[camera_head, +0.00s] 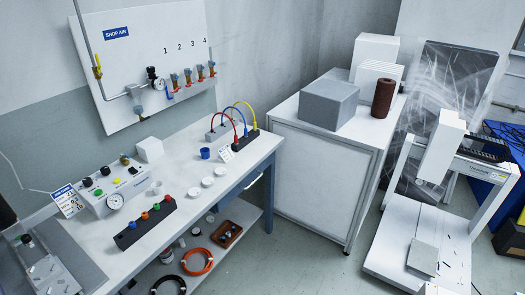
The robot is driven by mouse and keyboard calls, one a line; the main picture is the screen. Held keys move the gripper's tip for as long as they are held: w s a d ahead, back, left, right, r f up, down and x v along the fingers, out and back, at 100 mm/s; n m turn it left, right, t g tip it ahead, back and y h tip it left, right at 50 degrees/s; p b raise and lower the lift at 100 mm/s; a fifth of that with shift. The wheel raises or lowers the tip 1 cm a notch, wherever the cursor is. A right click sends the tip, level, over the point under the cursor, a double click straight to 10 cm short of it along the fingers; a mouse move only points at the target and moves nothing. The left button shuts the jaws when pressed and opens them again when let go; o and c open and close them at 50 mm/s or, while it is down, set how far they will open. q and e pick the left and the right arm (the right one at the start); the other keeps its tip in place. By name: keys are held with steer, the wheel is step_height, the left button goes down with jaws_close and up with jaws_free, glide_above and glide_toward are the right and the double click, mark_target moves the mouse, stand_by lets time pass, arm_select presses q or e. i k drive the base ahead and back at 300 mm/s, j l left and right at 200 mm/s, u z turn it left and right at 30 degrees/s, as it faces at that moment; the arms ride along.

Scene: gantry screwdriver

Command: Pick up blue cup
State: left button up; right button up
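A small blue cup (205,153) stands on the white workbench (118,246), toward its right part. Nothing hides the cup from this side. Neither of my grippers can be made out in this view.
Behind the cup is a block with red, blue and yellow cables (240,139). A dark block with coloured knobs (145,224) and a gauge box (113,188) stand to the left. A white cabinet (318,173) stands to the right.

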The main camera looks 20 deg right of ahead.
mark_target(205, 154)
steer(key=z, duration=0.2)
steer(key=i+l+z, duration=0.1)
steer(key=i+z, duration=0.5)
steer(key=i, duration=0.2)
